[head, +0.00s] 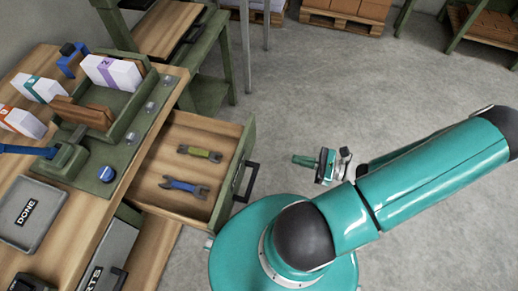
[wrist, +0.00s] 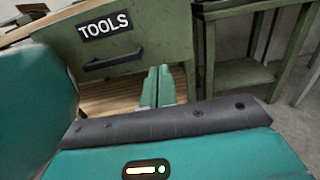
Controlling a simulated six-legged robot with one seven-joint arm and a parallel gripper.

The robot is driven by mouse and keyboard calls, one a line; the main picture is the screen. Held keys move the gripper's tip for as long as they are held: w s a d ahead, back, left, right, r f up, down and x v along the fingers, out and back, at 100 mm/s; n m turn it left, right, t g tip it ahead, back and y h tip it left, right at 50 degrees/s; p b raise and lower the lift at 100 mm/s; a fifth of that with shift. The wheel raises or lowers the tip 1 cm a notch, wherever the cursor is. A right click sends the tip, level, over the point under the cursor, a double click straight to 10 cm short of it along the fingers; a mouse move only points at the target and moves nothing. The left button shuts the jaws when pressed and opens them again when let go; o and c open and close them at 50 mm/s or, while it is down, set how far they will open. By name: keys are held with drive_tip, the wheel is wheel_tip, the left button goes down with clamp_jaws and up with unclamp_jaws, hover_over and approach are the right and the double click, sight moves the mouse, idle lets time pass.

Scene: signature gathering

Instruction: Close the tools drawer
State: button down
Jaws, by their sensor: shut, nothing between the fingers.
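The tools drawer (head: 222,172) is pulled out from the wooden bench in the head view. Its green front with a black handle (head: 246,182) faces right, toward my gripper. A green-handled wrench (head: 199,153) and a blue-handled wrench (head: 184,187) lie inside it. The wrist view shows the drawer front (wrist: 160,40) with a TOOLS label (wrist: 110,25) and its handle (wrist: 112,62). My gripper (head: 296,160) is shut and empty, to the right of the drawer front with a gap between in the head view. Its fingers (wrist: 158,72) show below and right of the handle in the wrist view.
Another drawer marked PARTS (head: 105,260) is below. A green-legged table (head: 205,95) stands behind. Open concrete floor lies right of the drawer.

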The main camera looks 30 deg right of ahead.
sight(250, 148)
drive_tip(key=x, duration=1.4)
